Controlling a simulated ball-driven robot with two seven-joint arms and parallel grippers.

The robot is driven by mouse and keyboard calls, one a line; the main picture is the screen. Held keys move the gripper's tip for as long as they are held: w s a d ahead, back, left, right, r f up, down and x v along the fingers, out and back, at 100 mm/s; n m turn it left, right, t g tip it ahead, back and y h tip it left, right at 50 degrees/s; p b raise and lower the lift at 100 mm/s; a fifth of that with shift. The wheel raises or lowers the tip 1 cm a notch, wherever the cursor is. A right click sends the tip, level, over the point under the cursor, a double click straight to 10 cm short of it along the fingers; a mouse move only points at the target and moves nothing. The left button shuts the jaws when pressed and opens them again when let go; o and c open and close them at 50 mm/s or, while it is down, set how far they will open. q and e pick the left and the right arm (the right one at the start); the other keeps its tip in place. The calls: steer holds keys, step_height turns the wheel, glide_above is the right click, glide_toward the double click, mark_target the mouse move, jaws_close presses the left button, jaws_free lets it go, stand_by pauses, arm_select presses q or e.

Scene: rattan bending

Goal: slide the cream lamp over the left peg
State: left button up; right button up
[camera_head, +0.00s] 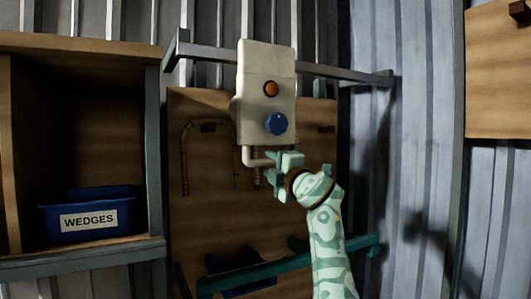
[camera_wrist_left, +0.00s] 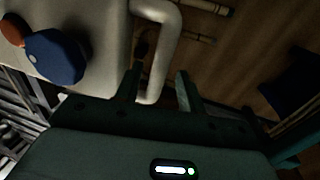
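A cream box (camera_head: 266,85) with an orange-red round part (camera_head: 271,88) and a blue knob (camera_head: 276,123) is in front of the grey rail (camera_head: 335,72) in the head view. I cannot tell whether it is the lamp. A cream bent pipe (camera_head: 252,160) is under it. My left gripper (camera_head: 273,175) is at this pipe, below the box. In the left wrist view the pipe (camera_wrist_left: 170,45) runs down between the parted fingers, with a gap on the right finger's side. No peg can be named surely as the left peg. My right gripper is not in view.
A wooden board (camera_head: 215,215) with a bent cane (camera_head: 184,160) is behind. A blue bin labelled WEDGES (camera_head: 90,216) sits in the wooden shelf (camera_head: 80,42) at left. A teal bar (camera_head: 235,280) crosses below. Corrugated wall (camera_head: 400,200) lies at right.

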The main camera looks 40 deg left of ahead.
mark_target(268, 163)
arm_select(q)
steer(key=shift+p+x, duration=0.55)
steer(key=shift+x, duration=1.25)
steer(key=shift+c, duration=0.3)
